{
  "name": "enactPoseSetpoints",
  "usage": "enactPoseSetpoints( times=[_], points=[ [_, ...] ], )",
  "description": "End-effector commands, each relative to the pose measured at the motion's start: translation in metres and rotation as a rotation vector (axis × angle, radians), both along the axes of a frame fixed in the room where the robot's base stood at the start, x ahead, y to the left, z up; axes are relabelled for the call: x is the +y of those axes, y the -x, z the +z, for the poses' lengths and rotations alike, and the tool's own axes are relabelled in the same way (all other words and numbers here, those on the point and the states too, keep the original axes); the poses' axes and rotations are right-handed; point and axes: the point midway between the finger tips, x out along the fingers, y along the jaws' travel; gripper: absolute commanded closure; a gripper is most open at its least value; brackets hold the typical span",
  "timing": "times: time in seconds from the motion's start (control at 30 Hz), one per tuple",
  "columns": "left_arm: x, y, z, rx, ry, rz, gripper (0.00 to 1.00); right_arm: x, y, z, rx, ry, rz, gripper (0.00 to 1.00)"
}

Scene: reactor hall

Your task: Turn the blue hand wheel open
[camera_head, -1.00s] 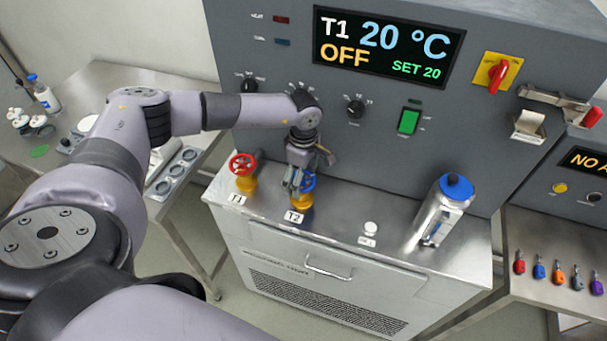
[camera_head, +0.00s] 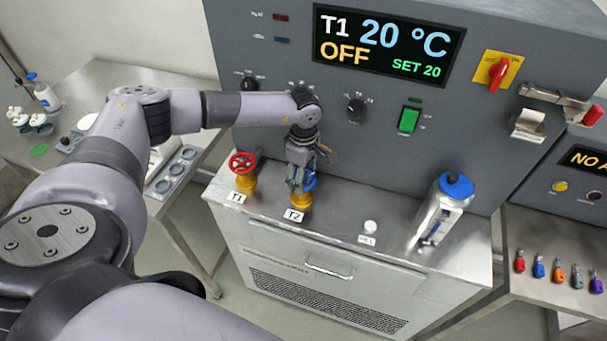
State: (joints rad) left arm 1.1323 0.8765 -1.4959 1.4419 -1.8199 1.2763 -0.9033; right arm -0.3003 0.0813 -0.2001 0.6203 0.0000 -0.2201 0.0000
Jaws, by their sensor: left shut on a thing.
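The blue hand wheel (camera_head: 310,181) sits on a yellow valve body (camera_head: 299,200) behind the T2 label, on the steel ledge of the unit. My left gripper (camera_head: 299,187) points down over it and is shut on the wheel. The gripper covers much of the wheel, so only part of its blue rim shows. My right gripper is not in view.
A red hand wheel (camera_head: 242,162) at T1 stands close to the left. A steel bottle with a blue cap (camera_head: 443,207) and a small white knob (camera_head: 370,227) stand to the right on the ledge (camera_head: 350,203). The control panel (camera_head: 370,143) rises close behind.

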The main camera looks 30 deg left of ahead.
Motion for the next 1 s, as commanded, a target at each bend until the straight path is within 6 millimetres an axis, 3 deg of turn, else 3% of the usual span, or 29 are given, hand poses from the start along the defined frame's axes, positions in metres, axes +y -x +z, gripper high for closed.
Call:
enactPoseSetpoints(
  times=[0.37,1.0],
  points=[
    [0.000,-0.001,-0.003,-0.001,0.001,0.163,0.62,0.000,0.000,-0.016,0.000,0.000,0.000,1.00],
    [0.002,-0.004,-0.003,-0.002,0.000,0.758,0.62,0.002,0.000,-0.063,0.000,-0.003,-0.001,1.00]
  ],
)
